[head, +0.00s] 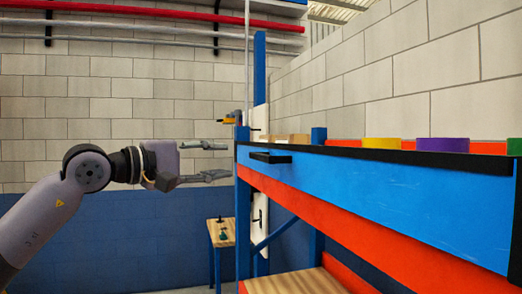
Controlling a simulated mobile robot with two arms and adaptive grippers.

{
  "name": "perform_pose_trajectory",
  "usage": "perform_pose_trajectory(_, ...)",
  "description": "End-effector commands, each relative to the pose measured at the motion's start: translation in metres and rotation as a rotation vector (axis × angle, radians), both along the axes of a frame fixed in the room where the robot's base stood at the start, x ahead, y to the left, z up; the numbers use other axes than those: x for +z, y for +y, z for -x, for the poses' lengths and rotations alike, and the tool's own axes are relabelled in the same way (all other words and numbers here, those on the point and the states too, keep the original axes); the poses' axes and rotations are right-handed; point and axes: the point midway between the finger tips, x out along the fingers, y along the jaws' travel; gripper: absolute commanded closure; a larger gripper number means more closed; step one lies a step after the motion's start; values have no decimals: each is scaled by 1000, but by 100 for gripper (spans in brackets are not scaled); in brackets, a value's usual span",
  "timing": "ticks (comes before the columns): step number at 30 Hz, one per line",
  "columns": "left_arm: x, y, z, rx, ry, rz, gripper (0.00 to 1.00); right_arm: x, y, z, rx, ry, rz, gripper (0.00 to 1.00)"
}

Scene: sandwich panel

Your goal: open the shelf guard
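The shelf guard appears as a long blue panel (400,198) with a black top edge, running along the front of the shelf on the right. A small black handle (270,158) sticks out near the panel's left end. My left gripper (222,161) comes in from the left at about the handle's height. Its two fingers are spread, one above the other, with nothing between them. In the picture the fingertips end just left of the panel's left end and the handle. I cannot tell the exact depth gap. My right gripper is not in view.
A wooden surface (300,281) lies lower down. A small table (222,233) stands behind near the wall.

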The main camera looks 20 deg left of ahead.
Motion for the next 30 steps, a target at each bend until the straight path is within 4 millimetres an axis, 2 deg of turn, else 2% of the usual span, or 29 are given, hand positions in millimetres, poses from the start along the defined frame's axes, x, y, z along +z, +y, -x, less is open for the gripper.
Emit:
perform_pose_trajectory(1, 5, -8, -10, -4, 3, 1, 67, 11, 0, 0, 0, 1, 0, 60)
perform_pose_trajectory(3, 5, -17, -23, -4, 3, 3, 67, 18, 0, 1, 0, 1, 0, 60)
perform_pose_trajectory(9, 6, -40, -59, -4, 2, 2, 67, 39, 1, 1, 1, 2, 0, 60)
perform_pose_trajectory(15, 4, -58, -87, -3, 4, 4, 67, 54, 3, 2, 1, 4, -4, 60)
perform_pose_trajectory(21, 1, -66, -100, -2, 2, 3, 67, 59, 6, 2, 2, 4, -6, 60)
perform_pose_trajectory(30, 0, -67, -101, -1, 1, 4, 67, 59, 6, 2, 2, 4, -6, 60)
